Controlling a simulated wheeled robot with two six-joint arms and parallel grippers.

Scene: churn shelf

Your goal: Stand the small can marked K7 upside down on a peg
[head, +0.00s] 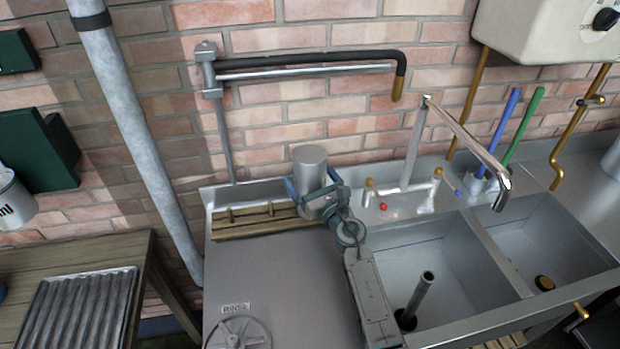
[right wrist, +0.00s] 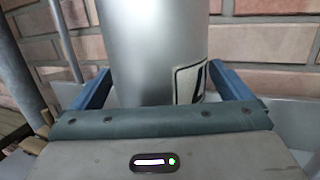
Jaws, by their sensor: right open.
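A plain grey metal can (head: 310,168) stands upright-sided at the right end of a slatted wooden rack (head: 240,229) against the brick wall. Its top face looks flat and closed; its foot is hidden by my gripper, so I cannot tell if it sits on a peg. Short wooden pegs (head: 231,214) show on the rack to its left. My right gripper (head: 313,192) is open, its blue fingers on either side of the can. The right wrist view shows the can (right wrist: 150,55) between the fingers, with part of a black-and-white label whose marking I cannot read. My left gripper is out of view.
A swivel pipe (head: 310,68) runs on the wall above the can. The tap (head: 465,135) and sink basins lie to the right, with a standing pipe (head: 418,296). A flat metal lid (head: 285,275) with a handwheel lies in front. A ridged tray (head: 80,305) is at left.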

